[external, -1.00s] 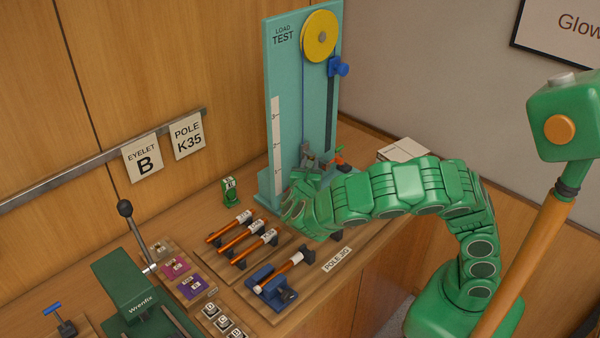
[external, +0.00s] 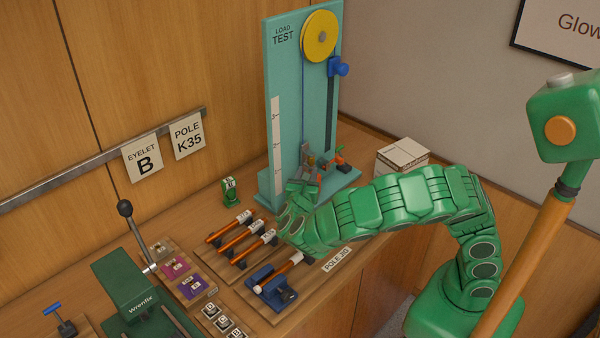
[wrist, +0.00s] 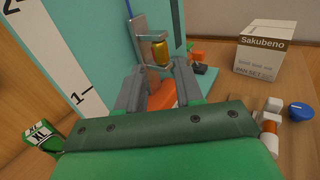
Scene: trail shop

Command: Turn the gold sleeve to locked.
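The gold sleeve (wrist: 160,52) shows in the wrist view on a grey metal fitting (wrist: 143,30) in front of the teal load-test board (wrist: 88,45). In the external view the sleeve (external: 311,160) is a tiny gold spot near the foot of the board. My gripper (wrist: 158,72) has its two grey fingers apart, on the near side of the sleeve, with a gap to it. Something orange shows between the fingers; I cannot tell what it is. Any marking on the sleeve is too small to read.
Orange and green parts (wrist: 196,56) sit right of the sleeve. A white box (wrist: 262,52) stands farther right. Orange poles (external: 230,228) lie on holders left of my arm, with a blue clamp (external: 272,288) nearer. A small green XL item (wrist: 42,135) stands at left.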

